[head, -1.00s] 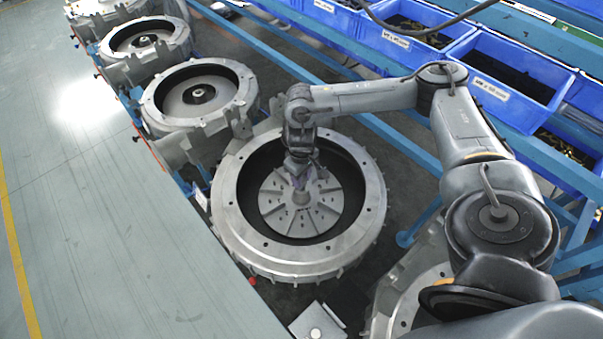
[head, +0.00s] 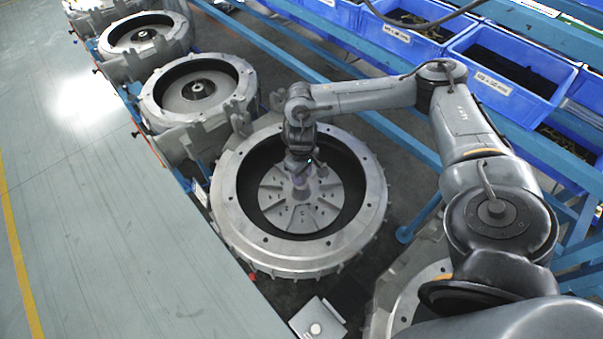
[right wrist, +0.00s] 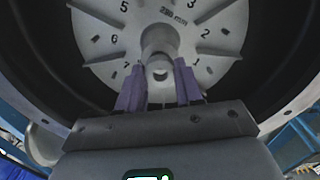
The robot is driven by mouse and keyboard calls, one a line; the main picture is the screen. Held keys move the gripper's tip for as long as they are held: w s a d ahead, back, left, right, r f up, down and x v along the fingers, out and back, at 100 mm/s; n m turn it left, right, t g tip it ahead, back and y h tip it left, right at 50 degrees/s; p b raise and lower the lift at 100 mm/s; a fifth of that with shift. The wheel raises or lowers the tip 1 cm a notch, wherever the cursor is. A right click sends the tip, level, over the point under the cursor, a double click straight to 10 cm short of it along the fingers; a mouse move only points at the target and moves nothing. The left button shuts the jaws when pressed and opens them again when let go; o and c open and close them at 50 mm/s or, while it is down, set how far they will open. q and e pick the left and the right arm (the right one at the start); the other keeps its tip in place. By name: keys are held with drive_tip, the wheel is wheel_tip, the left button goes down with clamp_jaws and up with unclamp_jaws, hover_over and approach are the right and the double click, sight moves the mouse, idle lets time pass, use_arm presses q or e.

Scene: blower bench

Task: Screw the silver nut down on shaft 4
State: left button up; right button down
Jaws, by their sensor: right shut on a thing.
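My right gripper (head: 300,182) reaches down into the large open silver housing (head: 228,205), over the hub of the pale disc (head: 275,207). In the right wrist view its two purple fingers (right wrist: 159,84) are shut on a small silver piece (right wrist: 160,73) at the hub, which looks like the silver nut on the shaft. The nut's lower part and the thread are hidden, so I cannot tell how far down it sits. The disc has fins and printed numbers around the hub (right wrist: 158,42). My left gripper is not in view.
Several similar housings (head: 197,92) stand in a row toward the upper left. Another housing (head: 415,300) is partly hidden under my right arm. Blue bins (head: 505,70) stand on a blue frame at the upper right. The housing's dark inner wall (right wrist: 52,50) surrounds the gripper.

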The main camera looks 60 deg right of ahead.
drive_tip(key=shift+f, duration=0.35)
drive_tip(key=shift+f, duration=0.15)
idle(0.8)
drive_tip(key=shift+f, duration=0.25)
idle(0.6)
drive_tip(key=shift+r+p, duration=0.1)
drive_tip(key=shift+p, duration=0.4)
drive_tip(key=shift+m+p, duration=0.65)
drive_tip(key=shift+m, duration=0.05)
drive_tip(key=m, duration=0.6)
drive_tip(key=shift+m, duration=0.3)
